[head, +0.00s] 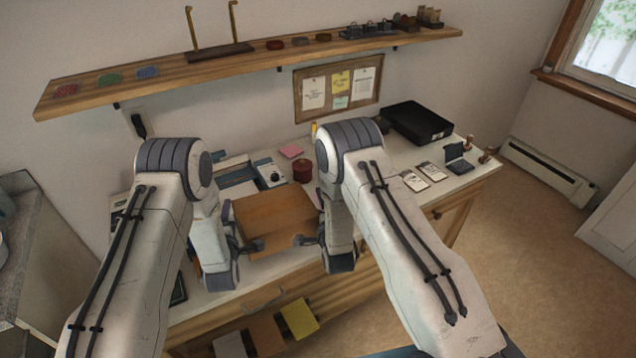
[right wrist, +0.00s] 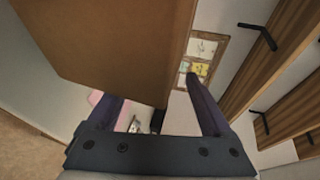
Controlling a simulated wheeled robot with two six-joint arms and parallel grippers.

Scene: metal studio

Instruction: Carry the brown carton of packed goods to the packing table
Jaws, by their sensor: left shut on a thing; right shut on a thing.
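The brown carton (head: 275,216) is held between my two arms in the head view, over the front part of the white-topped table (head: 384,178). I cannot tell whether its underside touches the table top. My left gripper (head: 250,244) is shut on the carton's left side, low down. My right gripper (head: 310,240) is shut on its right side. In the right wrist view the carton (right wrist: 115,45) fills the upper left, and my right gripper's fingers (right wrist: 160,112) reach up to it. The carton's contents are not visible.
A black tray (head: 416,122), cards (head: 424,175) and a dark red round container (head: 302,171) stand on the table. A wooden shelf (head: 260,55) with small items and a pinboard (head: 338,88) are on the wall. Floor at right is clear.

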